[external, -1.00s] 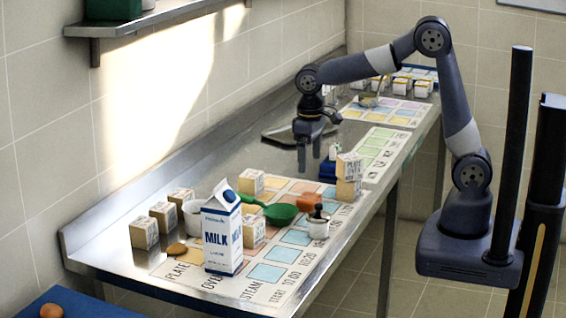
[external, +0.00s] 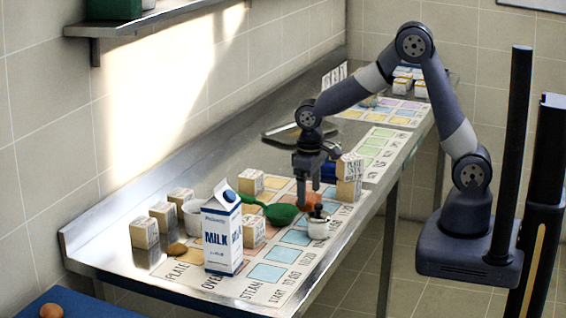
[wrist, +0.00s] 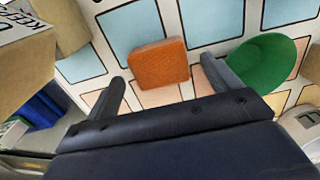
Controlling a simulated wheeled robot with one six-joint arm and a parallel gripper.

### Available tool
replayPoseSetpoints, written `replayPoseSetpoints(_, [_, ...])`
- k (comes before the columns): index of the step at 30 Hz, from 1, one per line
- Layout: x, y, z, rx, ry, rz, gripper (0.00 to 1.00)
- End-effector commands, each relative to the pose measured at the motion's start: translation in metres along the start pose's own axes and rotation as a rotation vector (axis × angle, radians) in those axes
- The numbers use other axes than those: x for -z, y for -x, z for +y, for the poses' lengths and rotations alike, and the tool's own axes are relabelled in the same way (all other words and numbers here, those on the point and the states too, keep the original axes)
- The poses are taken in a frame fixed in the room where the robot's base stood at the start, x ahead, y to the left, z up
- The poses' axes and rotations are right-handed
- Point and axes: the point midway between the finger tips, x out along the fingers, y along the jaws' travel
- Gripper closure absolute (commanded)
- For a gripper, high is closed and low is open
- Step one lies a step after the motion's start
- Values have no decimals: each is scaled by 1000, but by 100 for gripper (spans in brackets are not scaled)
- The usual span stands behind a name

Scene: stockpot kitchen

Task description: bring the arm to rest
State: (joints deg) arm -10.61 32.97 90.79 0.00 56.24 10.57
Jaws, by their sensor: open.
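My gripper (external: 309,198) is open and points down over the printed mat on the steel counter. Its two fingers also show in the wrist view (wrist: 163,74), spread apart with nothing held between them. An orange block (wrist: 160,63) lies on the mat just beyond the fingertips, between them in that view. In the external view the fingers partly hide this block. My arm reaches over the counter from the right, bent high at the elbow.
A green scoop (external: 281,213) lies left of my gripper, also in the wrist view (wrist: 262,63). A milk carton (external: 221,232) stands nearer the front. The counter behind (external: 245,152) is bare.

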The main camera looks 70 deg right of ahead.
Motion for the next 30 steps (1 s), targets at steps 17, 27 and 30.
replayPoseSetpoints(17, [0,12,0,0,0,1,15])
replayPoseSetpoints(27, [0,10,0,0,0,-1,15])
replayPoseSetpoints(30, [-1,2,0,0,0,-2,15])
